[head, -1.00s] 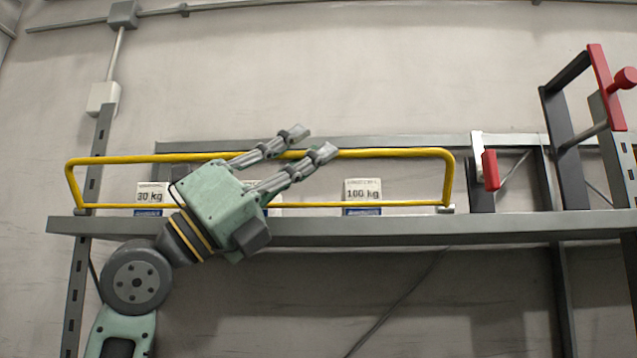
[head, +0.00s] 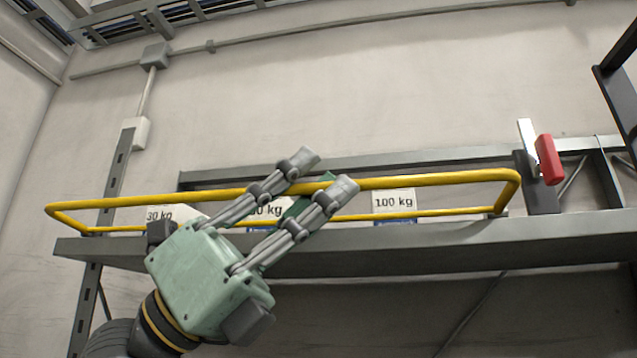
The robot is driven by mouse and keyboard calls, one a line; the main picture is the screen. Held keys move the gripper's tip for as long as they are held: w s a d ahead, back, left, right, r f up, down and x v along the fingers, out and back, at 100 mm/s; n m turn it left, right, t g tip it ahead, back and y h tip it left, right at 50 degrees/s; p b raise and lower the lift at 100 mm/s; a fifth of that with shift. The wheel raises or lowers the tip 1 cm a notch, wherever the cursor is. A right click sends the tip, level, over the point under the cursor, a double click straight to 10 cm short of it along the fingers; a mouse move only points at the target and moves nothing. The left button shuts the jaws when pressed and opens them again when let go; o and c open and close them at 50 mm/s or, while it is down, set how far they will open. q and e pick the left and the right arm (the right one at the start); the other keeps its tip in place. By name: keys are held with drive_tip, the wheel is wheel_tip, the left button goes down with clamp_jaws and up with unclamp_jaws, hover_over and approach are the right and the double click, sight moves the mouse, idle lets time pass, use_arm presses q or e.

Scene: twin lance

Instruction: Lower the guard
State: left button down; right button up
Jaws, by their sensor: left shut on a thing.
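The guard is a yellow tube frame (head: 430,181) along the front of a grey shelf. Its top bar leans out toward me, and its ends meet the shelf edge at the left and right. My left gripper (head: 320,178) comes up from below and is shut on the top bar near its middle, with one finger on each side of the bar. The gripper hides part of the guard. My right gripper is not in view.
Labelled boxes stand on the shelf (head: 400,241) behind the guard, one marked 100 kg (head: 394,203) and one 30 kg (head: 158,215). A red handle (head: 549,159) on a bracket stands right of the guard.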

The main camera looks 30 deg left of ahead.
use_arm(q)
drive_tip(key=shift+f, duration=0.35)
idle(0.3)
drive_tip(key=c, duration=1.8)
unclamp_jaws()
drive_tip(key=shift+c, duration=0.2)
drive_tip(key=shift+a+f, duration=0.1)
drive_tip(key=shift+a, duration=0.05)
drive_tip(key=shift+a+f, duration=0.15)
drive_tip(key=shift+f, duration=0.05)
drive_tip(key=v, duration=1.1)
drive_tip(key=shift+s+f, duration=0.1)
drive_tip(key=shift+s, duration=0.05)
drive_tip(key=shift+c, duration=0.5)
